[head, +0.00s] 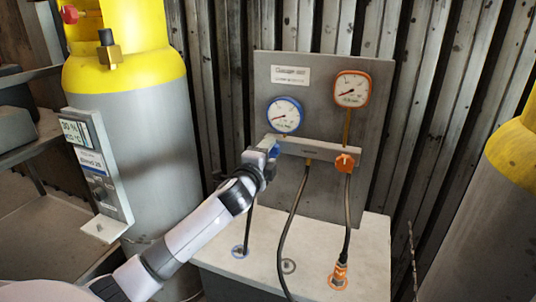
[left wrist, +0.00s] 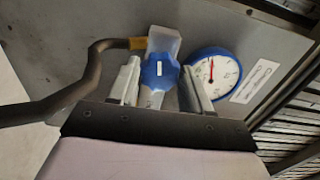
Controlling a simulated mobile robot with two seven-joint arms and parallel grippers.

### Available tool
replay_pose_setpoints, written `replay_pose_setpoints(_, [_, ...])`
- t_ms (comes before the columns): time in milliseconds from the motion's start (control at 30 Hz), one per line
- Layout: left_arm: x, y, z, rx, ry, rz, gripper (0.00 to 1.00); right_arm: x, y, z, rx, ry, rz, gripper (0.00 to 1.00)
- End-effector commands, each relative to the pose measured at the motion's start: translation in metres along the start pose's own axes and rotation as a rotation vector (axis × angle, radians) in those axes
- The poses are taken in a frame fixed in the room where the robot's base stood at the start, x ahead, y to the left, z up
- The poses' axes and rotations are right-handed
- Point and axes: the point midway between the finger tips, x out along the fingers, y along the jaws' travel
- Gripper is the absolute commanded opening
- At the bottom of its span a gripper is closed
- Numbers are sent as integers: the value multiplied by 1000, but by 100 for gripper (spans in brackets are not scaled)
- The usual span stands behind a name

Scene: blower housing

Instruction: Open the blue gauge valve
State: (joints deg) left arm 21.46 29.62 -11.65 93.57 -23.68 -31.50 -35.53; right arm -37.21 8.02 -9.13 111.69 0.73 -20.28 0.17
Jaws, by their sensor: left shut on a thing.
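The blue gauge valve (left wrist: 159,72) is a blue knob below the blue-rimmed gauge; in the head view only a bit of its blue (head: 273,151) shows beside my gripper. My left gripper (left wrist: 160,85) is shut on the blue valve, one finger on each side of it. It also shows in the head view (head: 265,153), partly hiding the knob. The blue-rimmed gauge (head: 285,115) stands just above the valve and also shows in the left wrist view (left wrist: 212,72). My right gripper is not in view.
An orange valve (head: 344,162) and an orange-rimmed gauge (head: 352,88) are to the right on the same grey panel (head: 315,190). Black hoses (head: 293,220) hang below. A yellow-topped grey tank (head: 150,130) stands at left, another (head: 490,210) at right.

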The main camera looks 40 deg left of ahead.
Motion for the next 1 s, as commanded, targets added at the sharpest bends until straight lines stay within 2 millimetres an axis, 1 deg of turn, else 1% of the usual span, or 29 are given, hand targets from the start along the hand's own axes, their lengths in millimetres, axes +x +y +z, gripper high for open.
replay_pose_setpoints(300, [0,2,-1,-85,1,4,18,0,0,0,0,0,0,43])
replay_pose_setpoints(733, [0,2,-1,-92,2,4,18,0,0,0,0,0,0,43])
replay_pose_setpoints(767, [0,2,-1,-92,2,4,52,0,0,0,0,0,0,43])
replay_pose_setpoints(800, [0,2,-1,-92,2,4,65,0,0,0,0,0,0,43])
replay_pose_setpoints(833, [0,2,-1,-92,2,4,74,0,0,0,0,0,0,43])
replay_pose_setpoints(1000, [0,1,-1,-91,1,2,74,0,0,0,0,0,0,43])
